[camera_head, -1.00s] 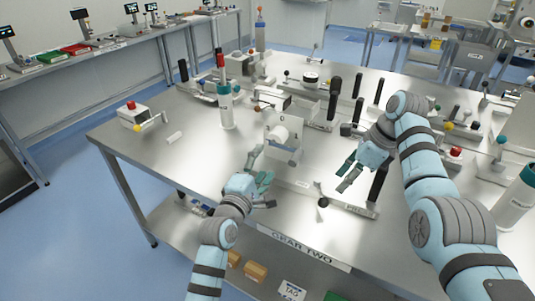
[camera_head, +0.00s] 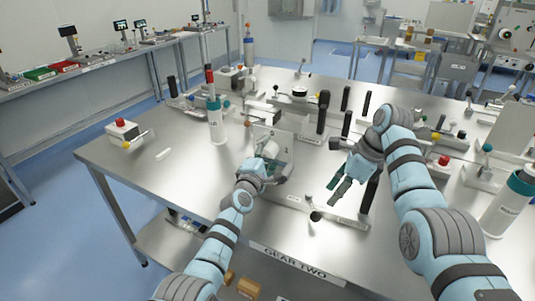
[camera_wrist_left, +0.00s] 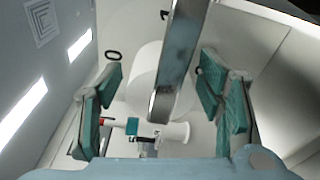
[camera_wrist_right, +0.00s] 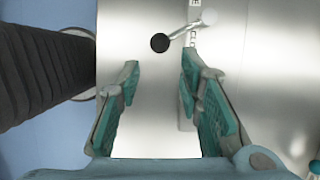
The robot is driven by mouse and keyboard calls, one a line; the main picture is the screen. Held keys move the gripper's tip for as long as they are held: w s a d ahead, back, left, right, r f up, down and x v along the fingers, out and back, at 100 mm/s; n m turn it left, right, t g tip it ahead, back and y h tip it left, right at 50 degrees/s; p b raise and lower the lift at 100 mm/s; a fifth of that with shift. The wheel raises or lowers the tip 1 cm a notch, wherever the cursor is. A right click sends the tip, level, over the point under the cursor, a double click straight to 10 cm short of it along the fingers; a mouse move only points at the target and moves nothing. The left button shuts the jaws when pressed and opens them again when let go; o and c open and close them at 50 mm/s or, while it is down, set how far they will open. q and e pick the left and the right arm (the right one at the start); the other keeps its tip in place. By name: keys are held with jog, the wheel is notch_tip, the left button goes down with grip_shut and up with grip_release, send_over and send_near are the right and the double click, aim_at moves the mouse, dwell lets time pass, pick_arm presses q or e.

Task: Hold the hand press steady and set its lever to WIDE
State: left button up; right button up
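The hand press appears to be the low metal bar (camera_head: 342,219) along the near table edge, with a black upright grip (camera_head: 370,192) at its right end. A small lever with a black ball (camera_head: 315,216) sits on it; the ball (camera_wrist_right: 160,42) also shows ahead of my right fingers, beside a label too small to read. My right gripper (camera_head: 338,188) is open and empty above the bar. My left gripper (camera_head: 268,165) is open at a white plate with a roll (camera_head: 283,140). In the left wrist view, a metal strip (camera_wrist_left: 177,60) and white roll (camera_wrist_left: 146,82) lie between its spread fingers.
A white bottle with a teal band (camera_head: 216,120) stands left of the plate. A white box with a red button (camera_head: 122,130) is at the table's left. Several black handles and devices crowd the back. A tall white bottle (camera_head: 508,205) stands at right. The front left tabletop is clear.

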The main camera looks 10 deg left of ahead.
pick_arm(q)
grip_shut()
jog(key=shift+f, duration=0.15)
